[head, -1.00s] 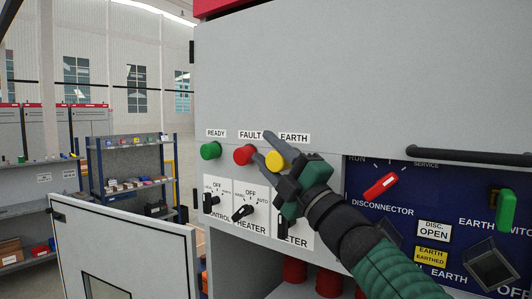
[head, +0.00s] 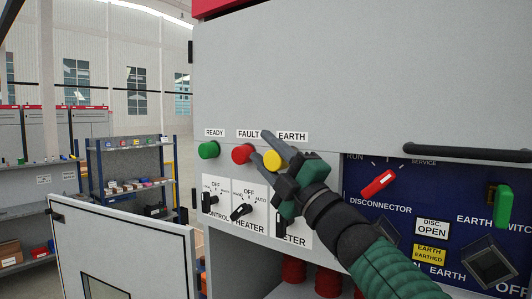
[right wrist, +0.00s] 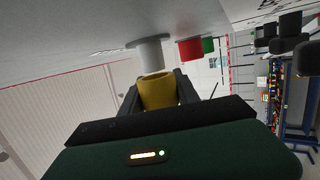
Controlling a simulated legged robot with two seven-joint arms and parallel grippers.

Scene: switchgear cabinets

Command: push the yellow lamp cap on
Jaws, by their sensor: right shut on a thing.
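The yellow lamp cap (head: 272,158) is under the EARTH label, at the right end of the row of lamps. My right gripper (head: 264,147) is shut on it, with one finger above and one below. In the right wrist view the yellow cap (right wrist: 158,91) sits between the fingers, in line with a pale lamp base (right wrist: 151,54) that stands out from the panel. The cap's far end is at the base's near end; I cannot tell whether they touch. My left gripper is not in view.
A green READY lamp (head: 209,149) and a red FAULT lamp (head: 242,153) are to the left of the cap. Rotary switches (head: 241,211) are below. A blue panel (head: 400,215) with a red handle (head: 378,183) is at right. An open door (head: 120,250) stands at lower left.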

